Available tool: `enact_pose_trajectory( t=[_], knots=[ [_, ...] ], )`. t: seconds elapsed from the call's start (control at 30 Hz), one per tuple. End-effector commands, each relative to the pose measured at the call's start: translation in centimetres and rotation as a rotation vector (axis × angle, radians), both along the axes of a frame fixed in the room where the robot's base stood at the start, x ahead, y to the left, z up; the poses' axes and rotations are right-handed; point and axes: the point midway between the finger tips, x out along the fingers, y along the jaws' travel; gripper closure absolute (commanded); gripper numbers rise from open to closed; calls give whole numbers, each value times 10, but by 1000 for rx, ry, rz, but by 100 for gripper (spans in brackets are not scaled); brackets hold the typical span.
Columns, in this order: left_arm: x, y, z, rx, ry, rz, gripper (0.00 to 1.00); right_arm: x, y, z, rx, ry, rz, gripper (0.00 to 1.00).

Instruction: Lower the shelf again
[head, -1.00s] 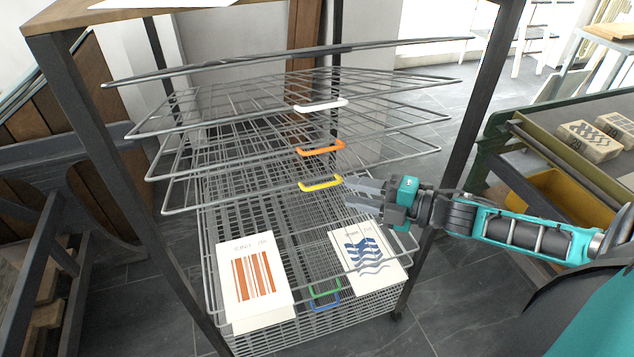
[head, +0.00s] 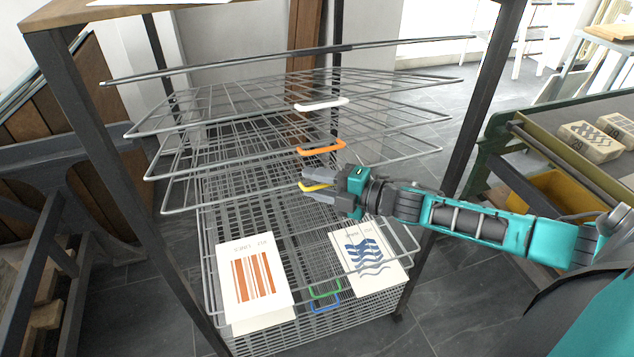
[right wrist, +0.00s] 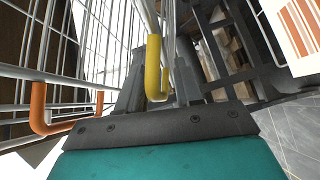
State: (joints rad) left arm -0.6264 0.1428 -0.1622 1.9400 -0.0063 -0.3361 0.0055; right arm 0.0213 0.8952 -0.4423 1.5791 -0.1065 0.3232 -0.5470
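A drying rack holds several wire shelves. The raised ones carry a white handle (head: 321,105), an orange handle (head: 321,147) and a yellow handle (head: 312,187). My right gripper (head: 313,184) is at the yellow handle, its fingers one above and one below it. In the right wrist view the yellow handle (right wrist: 156,82) lies between the two open fingers (right wrist: 160,75); I cannot tell whether it touches either one. The lowered shelves carry a green handle (head: 325,290) and a blue handle (head: 324,305). My left gripper is not in view.
An orange striped print (head: 250,255) and a blue wave print (head: 350,240) lie on the lowered shelf below. The rack's dark front post (head: 475,110) stands behind my right arm. A green-edged table (head: 500,135) stands at the right. The orange handle (right wrist: 40,108) is close to my gripper.

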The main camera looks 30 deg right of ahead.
Motion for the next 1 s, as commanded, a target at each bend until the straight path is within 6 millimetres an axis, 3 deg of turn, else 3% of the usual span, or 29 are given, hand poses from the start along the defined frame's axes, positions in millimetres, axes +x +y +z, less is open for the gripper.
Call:
enact_pose_trajectory(
  t=[0.13,0.5,1.0],
  knots=[
    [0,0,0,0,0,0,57,0,0,0,0,0,0,65],
    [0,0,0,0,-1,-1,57,0,0,1,0,-2,0,100],
    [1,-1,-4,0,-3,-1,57,0,0,-2,0,-12,1,100]
  ],
)
